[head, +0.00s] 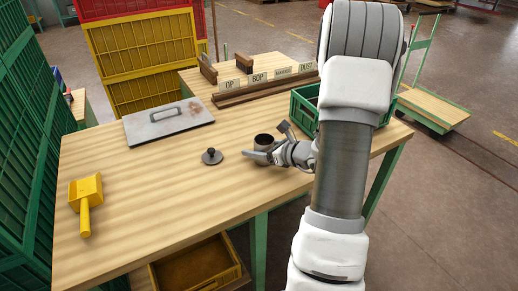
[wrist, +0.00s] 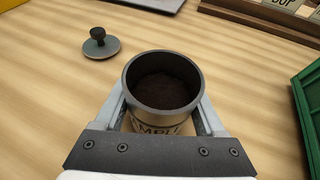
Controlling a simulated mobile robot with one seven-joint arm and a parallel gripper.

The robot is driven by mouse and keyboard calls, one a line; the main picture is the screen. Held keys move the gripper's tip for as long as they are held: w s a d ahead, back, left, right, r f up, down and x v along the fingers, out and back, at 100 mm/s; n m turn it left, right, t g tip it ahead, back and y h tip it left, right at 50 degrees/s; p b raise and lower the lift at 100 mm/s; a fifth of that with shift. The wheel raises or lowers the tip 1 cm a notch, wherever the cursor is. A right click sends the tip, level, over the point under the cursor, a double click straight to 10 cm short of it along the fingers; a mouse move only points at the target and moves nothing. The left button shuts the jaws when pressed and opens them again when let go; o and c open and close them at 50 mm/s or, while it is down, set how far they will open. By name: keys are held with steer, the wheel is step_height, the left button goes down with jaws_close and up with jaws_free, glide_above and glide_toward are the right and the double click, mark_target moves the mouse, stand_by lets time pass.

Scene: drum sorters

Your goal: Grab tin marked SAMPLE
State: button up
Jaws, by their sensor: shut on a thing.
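The tin marked SAMPLE (wrist: 163,93) is an open, round metal tin with dark loose material inside. Part of its label shows low on its near side in the wrist view. It stands upright on the wooden table, and it also shows in the head view (head: 264,143). My gripper (wrist: 162,115) is shut on the tin, with one finger on each side of it. In the head view my gripper (head: 268,154) reaches it from the right. The finger contact is partly hidden by the tin's body. A grey lid with a dark knob (wrist: 100,43) lies on the table to the left of the tin.
A green crate (head: 304,110) stands right of the tin. A wooden rack with name cards (head: 265,88) is behind it. A metal plate with a handle (head: 168,121) lies at back left, and a yellow scoop (head: 86,200) at left. The front middle of the table is clear.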

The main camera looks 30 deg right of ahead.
mark_target(257, 136)
steer(key=shift+r+p, duration=0.45)
steer(key=shift+r, duration=0.85)
steer(key=shift+r+p, duration=0.3)
steer(key=shift+r, duration=0.55)
steer(key=s+d+r+p, duration=0.2)
steer(key=s+d+r, duration=0.4)
steer(key=s+d, duration=0.1)
steer(key=shift+s+d+r+p, duration=0.2)
steer(key=shift+s+p, duration=0.15)
steer(key=shift+s, duration=0.25)
